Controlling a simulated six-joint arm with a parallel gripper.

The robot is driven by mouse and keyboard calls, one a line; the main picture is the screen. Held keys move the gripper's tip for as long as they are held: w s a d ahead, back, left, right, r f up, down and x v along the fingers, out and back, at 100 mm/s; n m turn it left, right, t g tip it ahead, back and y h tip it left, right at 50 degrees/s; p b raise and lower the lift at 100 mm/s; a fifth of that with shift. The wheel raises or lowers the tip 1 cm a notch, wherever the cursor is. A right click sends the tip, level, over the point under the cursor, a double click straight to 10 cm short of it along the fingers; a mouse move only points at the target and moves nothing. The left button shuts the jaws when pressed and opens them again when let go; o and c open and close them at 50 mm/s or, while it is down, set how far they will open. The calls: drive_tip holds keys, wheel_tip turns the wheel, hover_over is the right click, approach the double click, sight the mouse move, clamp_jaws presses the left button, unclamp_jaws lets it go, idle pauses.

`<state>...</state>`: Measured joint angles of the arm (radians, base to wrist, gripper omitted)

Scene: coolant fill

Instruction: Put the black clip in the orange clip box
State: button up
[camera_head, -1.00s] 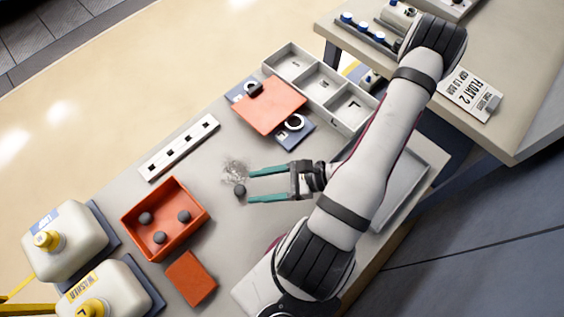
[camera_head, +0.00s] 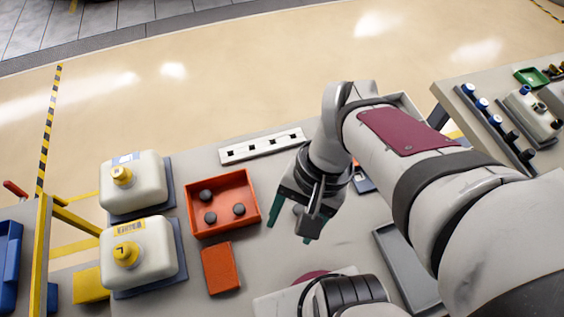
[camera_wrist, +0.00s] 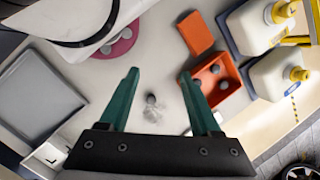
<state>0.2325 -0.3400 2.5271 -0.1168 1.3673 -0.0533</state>
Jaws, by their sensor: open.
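The orange clip box (camera_head: 230,188) stands open left of my gripper in the head view, with three dark clips inside. It also shows in the wrist view (camera_wrist: 206,82), partly behind a finger. A loose dark clip (camera_wrist: 151,99) lies on the grey table in the wrist view, between the lines of my two fingers, with a faint grey smudge beside it. In the head view it is mostly hidden by my gripper. My gripper (camera_head: 289,231) points down above the table to the right of the box. Its green fingers (camera_wrist: 158,74) are apart with nothing held.
An orange lid-like block (camera_head: 220,268) lies in front of the box. Two white jugs (camera_head: 133,190) with yellow caps stand left of it. A white slotted strip (camera_head: 262,146) lies behind. A grey tray (camera_head: 408,265) is at right, partly under my arm.

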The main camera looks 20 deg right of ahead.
drive_tip(key=shift+s+a+r+n+t+h, duration=0.45)
drive_tip(key=shift+r+n+h, duration=0.2)
drive_tip(key=shift+n, duration=0.25)
drive_tip(key=shift+o, duration=0.6)
drive_tip(key=shift+s+a+r+n, duration=0.1)
drive_tip(key=shift+s+r+n, duration=0.15)
drive_tip(key=shift+n, duration=0.15)
drive_tip(key=n+h, duration=0.6)
drive_tip(key=n, duration=1.4)
hover_over(298, 209)
drive_tip(key=w+a, duration=0.2)
drive_tip(key=a, duration=0.4)
wheel_tip(298, 209, down, 6)
drive_tip(key=f, duration=0.1)
drive_tip(key=shift+g, duration=0.35)
drive_tip(key=x, duration=1.5)
drive_tip(key=shift+s+d, duration=0.2)
drive_tip(key=shift+d, duration=0.15)
drive_tip(key=shift+h, duration=0.25)
clamp_jaws()
